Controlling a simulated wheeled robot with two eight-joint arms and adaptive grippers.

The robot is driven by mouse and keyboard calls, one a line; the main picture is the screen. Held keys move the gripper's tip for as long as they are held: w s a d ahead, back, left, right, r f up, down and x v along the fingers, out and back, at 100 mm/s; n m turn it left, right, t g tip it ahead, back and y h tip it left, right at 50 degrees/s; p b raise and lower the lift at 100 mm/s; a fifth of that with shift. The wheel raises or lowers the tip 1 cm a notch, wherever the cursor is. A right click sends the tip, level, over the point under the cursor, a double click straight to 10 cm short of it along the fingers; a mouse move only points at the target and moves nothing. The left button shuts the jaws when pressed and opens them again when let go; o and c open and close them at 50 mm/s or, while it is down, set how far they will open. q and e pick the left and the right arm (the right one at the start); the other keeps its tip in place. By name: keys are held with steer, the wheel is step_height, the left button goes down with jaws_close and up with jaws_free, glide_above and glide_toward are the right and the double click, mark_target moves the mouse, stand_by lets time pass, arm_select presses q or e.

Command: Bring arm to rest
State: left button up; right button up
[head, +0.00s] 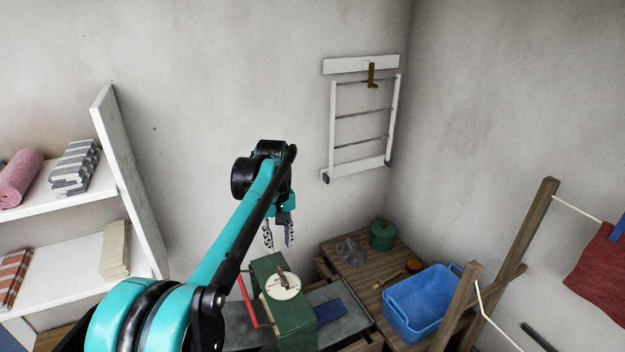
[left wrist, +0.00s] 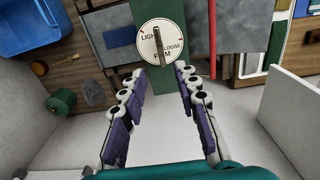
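My left arm reaches up from the lower left in the head view. Its gripper (head: 279,234) hangs fingers down above a green machine (head: 292,325) with a round white dial (head: 282,286). In the left wrist view the gripper (left wrist: 159,72) is open, its two fingers apart with nothing between them. The dial (left wrist: 150,48) shows just beyond the fingertips, with LIGHT, LOOSE and FIRM lettered on it and a brown pointer across it. The fingers look clear of the dial. My right gripper is in neither view.
A red handle (head: 246,299) stands beside the machine. A blue cloth (head: 328,312) lies to its right, then a blue tub (head: 420,312) and a green pot (head: 382,235). Shelves (head: 60,275) stand left, a wall rack (head: 361,143) behind, a wooden post (head: 520,245) right. Air above is free.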

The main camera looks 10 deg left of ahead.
arm_select(q)
steer(key=s+f+m+t+b, duration=0.3)
steer(key=s+f+b, duration=0.4)
steer(key=s+f, duration=0.3)
steer(key=s+f+m+t+b, duration=0.4)
steer(key=s+f+b, duration=0.3)
steer(key=s+f, duration=0.4)
steer(key=s, duration=0.5)
